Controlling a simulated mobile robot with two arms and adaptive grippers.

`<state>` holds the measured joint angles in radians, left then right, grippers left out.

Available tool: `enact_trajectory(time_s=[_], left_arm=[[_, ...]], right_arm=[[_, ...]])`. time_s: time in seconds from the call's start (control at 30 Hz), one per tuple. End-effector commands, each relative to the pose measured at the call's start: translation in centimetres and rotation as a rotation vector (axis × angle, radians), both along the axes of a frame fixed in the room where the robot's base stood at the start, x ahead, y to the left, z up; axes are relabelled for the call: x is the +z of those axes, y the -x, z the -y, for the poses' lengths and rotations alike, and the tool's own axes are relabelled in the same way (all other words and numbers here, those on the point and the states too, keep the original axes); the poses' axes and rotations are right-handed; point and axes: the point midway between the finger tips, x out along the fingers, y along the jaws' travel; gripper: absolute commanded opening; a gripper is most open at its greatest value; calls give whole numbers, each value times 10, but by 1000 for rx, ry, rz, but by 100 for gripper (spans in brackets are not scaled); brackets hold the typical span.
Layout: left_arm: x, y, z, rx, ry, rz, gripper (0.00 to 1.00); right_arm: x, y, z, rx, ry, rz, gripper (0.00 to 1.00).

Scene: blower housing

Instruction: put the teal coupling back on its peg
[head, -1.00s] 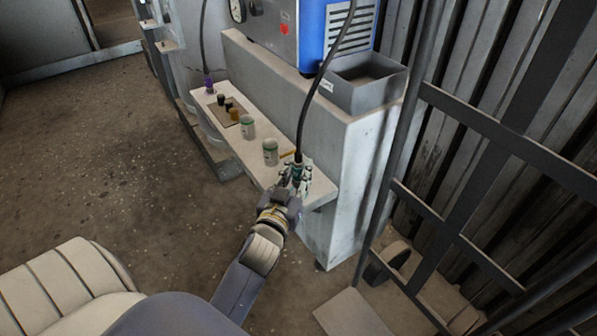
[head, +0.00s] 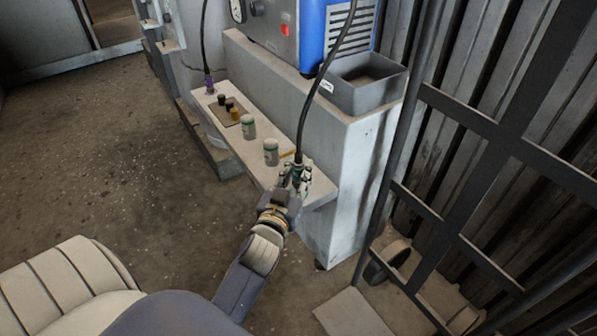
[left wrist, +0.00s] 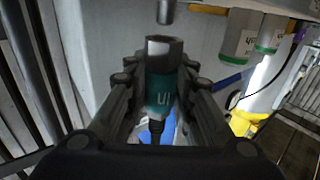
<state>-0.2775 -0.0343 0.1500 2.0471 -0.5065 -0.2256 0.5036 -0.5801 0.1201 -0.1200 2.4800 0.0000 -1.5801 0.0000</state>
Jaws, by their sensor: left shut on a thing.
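The teal coupling (left wrist: 160,92) is held between the two fingers of my left gripper (left wrist: 160,88), which is shut on it. Its grey open collar shows beyond the fingertips, and a black cable runs from its other end. A short grey metal peg (left wrist: 166,12) shows at the top edge of the left wrist view, roughly in line with the collar, with a gap between them. In the head view, my left gripper (head: 295,178) is at the near end of the shelf and largely hides the coupling. The peg is not visible there. My right gripper is not in view.
Two white cans with green bands (head: 271,152) (head: 248,127) stand on the white shelf (head: 258,166), with a yellow pencil-like stick (head: 288,154) nearby. Farther back are a brown mat (head: 222,108) with small dark and orange pieces, and a purple coupling (head: 209,84). A grey bin (head: 340,93) stands on the ledge.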

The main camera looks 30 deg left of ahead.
Motion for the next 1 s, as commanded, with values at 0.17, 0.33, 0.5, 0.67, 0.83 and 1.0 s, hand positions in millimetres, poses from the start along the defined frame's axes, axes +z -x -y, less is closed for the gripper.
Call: enact_trajectory(time_s=[0.17,0.33,0.5,0.67,0.83,1.0], left_arm=[[-4,0,0,0,0,1,0],[-8,0,0,0,0,2,0],[-13,0,0,0,0,2,0],[-17,0,0,0,1,1,0],[-21,0,0,0,1,1,0],[-25,0,0,0,0,2,0]], right_arm=[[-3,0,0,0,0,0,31],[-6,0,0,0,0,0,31],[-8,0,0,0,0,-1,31],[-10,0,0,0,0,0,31],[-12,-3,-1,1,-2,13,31],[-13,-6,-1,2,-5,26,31]])
